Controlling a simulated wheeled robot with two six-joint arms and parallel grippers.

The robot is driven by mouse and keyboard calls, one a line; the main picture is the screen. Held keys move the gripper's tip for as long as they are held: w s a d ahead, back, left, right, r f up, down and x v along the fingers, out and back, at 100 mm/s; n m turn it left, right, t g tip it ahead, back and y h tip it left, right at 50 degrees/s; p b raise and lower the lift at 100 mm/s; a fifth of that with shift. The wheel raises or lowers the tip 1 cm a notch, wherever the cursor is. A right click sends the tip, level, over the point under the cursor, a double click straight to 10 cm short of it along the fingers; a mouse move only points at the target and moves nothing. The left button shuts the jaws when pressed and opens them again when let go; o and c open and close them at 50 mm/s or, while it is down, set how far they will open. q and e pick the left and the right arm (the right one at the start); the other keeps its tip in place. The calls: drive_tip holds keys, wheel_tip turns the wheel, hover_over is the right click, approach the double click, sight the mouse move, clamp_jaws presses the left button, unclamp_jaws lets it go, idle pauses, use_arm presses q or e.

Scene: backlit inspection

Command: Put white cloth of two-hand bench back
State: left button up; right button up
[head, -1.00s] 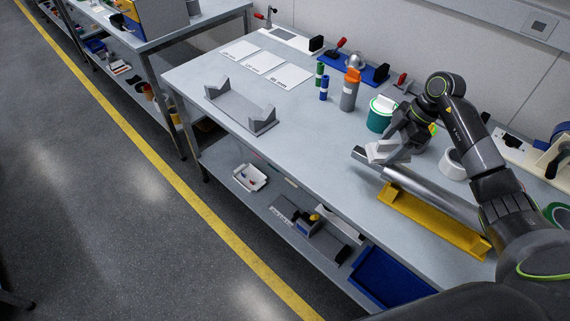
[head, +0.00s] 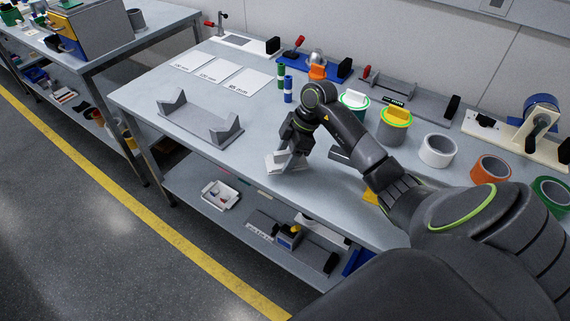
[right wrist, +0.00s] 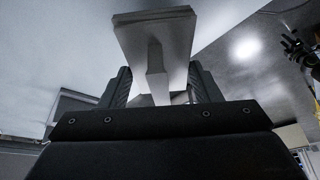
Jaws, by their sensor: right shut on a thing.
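The white cloth (head: 283,161) looks like a stiff pale folded pad with a raised middle. My right gripper (head: 291,147) is shut on it over the front part of the bench. In the right wrist view the cloth (right wrist: 155,32) shows as a flat pad with a narrow stem between the fingers (right wrist: 163,88). Whether it touches the bench top I cannot tell. The bench (head: 240,140) is a grey table with a lower shelf. My left gripper is not in the head view.
A grey V-block cradle (head: 200,120) stands left of my gripper. A steel tube (head: 340,154) and yellow rack (head: 370,198) are mostly hidden by my right arm.

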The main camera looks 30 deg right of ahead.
wheel_tip(320, 180, down, 3)
drive_tip(key=shift+f, duration=0.4)
drive_tip(key=shift+f, duration=0.15)
drive_tip(key=o, duration=0.9)
drive_tip(key=shift+o, duration=0.2)
